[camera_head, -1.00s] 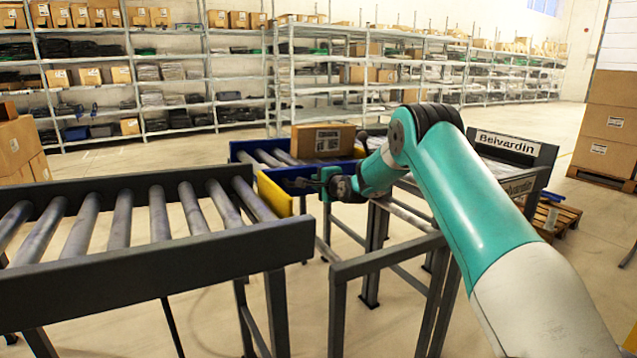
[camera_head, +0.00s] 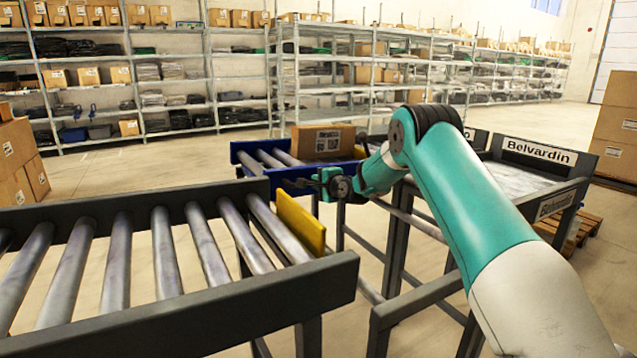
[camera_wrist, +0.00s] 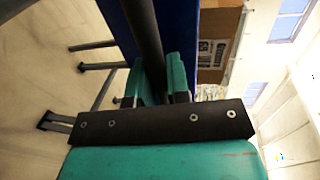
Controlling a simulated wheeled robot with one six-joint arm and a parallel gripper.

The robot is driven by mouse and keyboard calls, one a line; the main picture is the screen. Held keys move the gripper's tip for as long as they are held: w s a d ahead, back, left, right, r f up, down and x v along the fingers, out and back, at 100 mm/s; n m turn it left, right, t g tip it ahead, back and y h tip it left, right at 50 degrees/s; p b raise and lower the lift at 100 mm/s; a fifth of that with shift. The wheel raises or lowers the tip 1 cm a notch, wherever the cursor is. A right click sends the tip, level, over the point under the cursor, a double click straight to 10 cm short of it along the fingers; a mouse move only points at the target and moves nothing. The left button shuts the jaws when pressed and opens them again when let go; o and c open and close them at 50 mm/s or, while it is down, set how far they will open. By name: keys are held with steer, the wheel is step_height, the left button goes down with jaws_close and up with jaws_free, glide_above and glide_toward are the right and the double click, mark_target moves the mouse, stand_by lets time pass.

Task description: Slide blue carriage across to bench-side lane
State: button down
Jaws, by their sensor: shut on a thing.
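The blue carriage (camera_head: 262,175) is a low blue frame with rollers, seen beyond the near roller lane in the head view. A cardboard box (camera_head: 322,141) with a label rides on its right part. My gripper (camera_head: 300,183) is at the carriage's near side, shut on a dark bar there. In the wrist view the teal fingers (camera_wrist: 162,80) sit on both sides of the dark bar (camera_wrist: 145,35), beside the blue side panel (camera_wrist: 121,18). The near roller lane (camera_head: 165,255) has a yellow end plate (camera_head: 300,224). My arm hides the carriage's right end.
A dark-framed bench labelled Belvardin (camera_head: 540,152) stands at the right, behind my arm. Stacked boxes (camera_head: 20,165) stand at the left edge and more boxes (camera_head: 615,140) at the right. Shelving (camera_head: 170,80) lines the back.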

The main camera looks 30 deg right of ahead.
steer(key=shift+w+d+r, duration=0.1)
steer(key=shift+w+r, duration=0.05)
steer(key=shift+w, duration=0.05)
steer(key=c, duration=1.1)
jaws_free()
steer(key=shift+w, duration=0.1)
steer(key=v, duration=1.7)
steer(key=shift+s, duration=0.25)
